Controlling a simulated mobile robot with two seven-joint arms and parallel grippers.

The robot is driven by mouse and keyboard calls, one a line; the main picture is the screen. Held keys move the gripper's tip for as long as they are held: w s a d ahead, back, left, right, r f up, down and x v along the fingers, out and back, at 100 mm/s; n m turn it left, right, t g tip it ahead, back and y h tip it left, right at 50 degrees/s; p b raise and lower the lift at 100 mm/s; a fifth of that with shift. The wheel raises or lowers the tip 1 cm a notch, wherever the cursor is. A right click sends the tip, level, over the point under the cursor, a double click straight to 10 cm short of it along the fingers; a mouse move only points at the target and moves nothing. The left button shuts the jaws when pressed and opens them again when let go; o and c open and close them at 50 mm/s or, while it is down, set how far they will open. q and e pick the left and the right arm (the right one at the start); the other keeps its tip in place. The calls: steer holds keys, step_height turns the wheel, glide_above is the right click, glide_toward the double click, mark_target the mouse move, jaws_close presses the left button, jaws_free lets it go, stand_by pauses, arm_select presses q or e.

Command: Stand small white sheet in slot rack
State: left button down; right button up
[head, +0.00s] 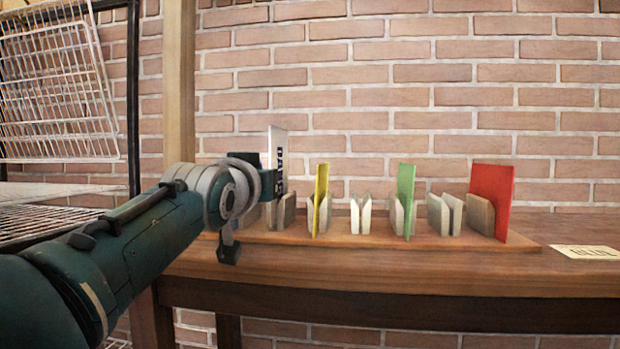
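The small white sheet (277,146), with dark lettering on its edge, stands upright at the leftmost slot of the wooden slot rack (380,239). Its lower part is hidden behind my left wrist, so I cannot tell whether it touches the slot's bottom. My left gripper (268,180) is right at the sheet. Its fingers are mostly hidden by the wrist, so I cannot see whether they grip the sheet. My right gripper is not in view.
A yellow sheet (320,198), a green sheet (405,198) and a red sheet (492,198) stand in other slots. Two slots between them are empty. A lettered card (585,252) lies on the table at right. White wire shelving (55,95) is at left, a brick wall behind.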

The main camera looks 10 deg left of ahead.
arm_select(q)
steer(key=c, duration=1.5)
jaws_free()
steer(key=shift+c, duration=0.2)
steer(key=o, duration=0.5)
steer(key=shift+o, duration=0.5)
steer(key=shift+o, duration=0.9)
steer(key=s+p, duration=0.7)
steer(key=p, duration=0.3)
